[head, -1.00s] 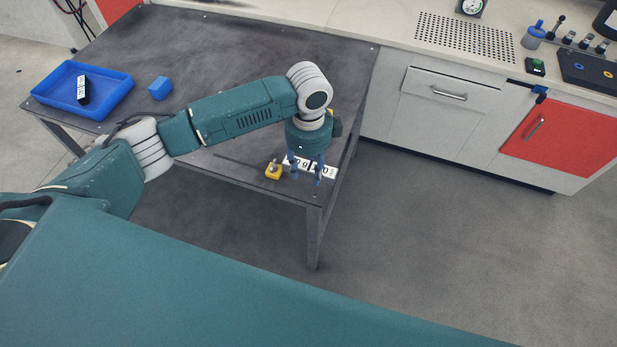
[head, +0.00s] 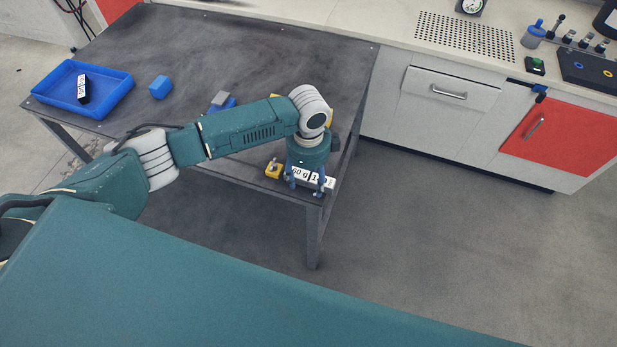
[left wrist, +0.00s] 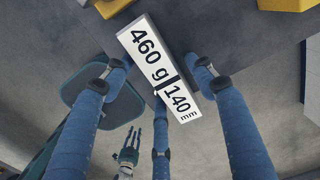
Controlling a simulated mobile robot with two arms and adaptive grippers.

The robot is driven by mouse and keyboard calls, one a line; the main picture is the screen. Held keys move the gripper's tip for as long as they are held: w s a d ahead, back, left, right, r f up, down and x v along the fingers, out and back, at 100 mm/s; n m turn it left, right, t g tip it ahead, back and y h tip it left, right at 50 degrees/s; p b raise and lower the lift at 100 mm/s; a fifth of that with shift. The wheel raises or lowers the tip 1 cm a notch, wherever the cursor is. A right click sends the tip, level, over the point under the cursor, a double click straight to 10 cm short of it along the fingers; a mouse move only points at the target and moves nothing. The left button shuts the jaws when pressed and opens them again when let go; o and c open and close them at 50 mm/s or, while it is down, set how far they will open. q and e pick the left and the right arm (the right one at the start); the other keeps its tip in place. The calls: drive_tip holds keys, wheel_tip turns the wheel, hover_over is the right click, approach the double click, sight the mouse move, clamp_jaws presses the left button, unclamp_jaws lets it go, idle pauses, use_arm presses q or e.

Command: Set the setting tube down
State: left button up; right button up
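The setting tube, as I take it, is the piece with white faces marked 460 g and 140 mm (head: 302,174), at the table's front right corner. In the left wrist view it (left wrist: 150,55) runs slantwise between my fingers, its labels up. My left gripper (head: 305,187) is low over it. In the left wrist view the gripper (left wrist: 160,68) has its side fingertips apart from the piece, with narrow gaps; the middle finger overlaps its edge. Contact underneath is hidden. A small distant gripper (left wrist: 130,147), apparently my right one, shows low in that view.
The table edge is close on the right.

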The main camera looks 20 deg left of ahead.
sight(309, 179)
use_arm(q)
drive_tip(key=shift+r, duration=0.1)
wheel_tip(309, 179, up, 12)
drive_tip(key=b, duration=0.1)
idle(0.5)
idle(0.4)
